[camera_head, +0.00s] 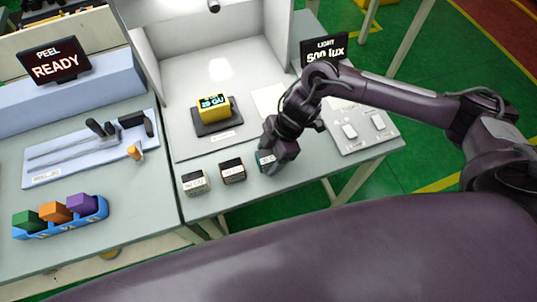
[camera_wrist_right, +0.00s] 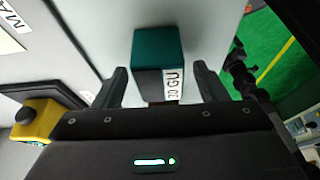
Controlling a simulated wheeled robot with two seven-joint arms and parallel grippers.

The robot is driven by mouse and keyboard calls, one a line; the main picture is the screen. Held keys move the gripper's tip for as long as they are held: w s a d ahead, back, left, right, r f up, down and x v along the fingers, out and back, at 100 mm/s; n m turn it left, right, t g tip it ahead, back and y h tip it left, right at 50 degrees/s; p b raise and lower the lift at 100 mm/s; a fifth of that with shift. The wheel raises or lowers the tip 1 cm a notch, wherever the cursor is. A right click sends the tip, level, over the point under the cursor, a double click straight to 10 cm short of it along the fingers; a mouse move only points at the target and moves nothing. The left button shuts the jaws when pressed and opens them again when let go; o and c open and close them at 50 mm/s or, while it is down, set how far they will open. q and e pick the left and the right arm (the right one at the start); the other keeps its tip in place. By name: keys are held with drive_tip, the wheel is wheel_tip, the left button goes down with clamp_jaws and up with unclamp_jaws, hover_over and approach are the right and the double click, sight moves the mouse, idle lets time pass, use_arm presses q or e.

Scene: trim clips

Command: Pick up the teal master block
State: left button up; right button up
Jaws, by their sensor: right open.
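The teal master block (camera_head: 262,158) stands on the grey bench at the right end of a short row of blocks, partly hidden by my right gripper (camera_head: 270,162). In the right wrist view the teal block (camera_wrist_right: 158,48) shows its teal top, a dark side and a white label with dark print. My right gripper (camera_wrist_right: 160,72) is open, with one finger on each side of the block and a visible gap to both. My left gripper is out of view.
A white-fronted block (camera_head: 195,182) and a dark-topped block (camera_head: 232,171) stand left of the teal one. A yellow gauge (camera_head: 214,107) sits on a dark base behind them. A panel with white switches (camera_head: 362,127) lies to the right.

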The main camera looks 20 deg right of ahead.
drive_tip(key=shift+a+f, duration=0.1)
drive_tip(key=shift+f, duration=0.1)
drive_tip(key=c, duration=1.1)
drive_tip(key=shift+r, duration=0.1)
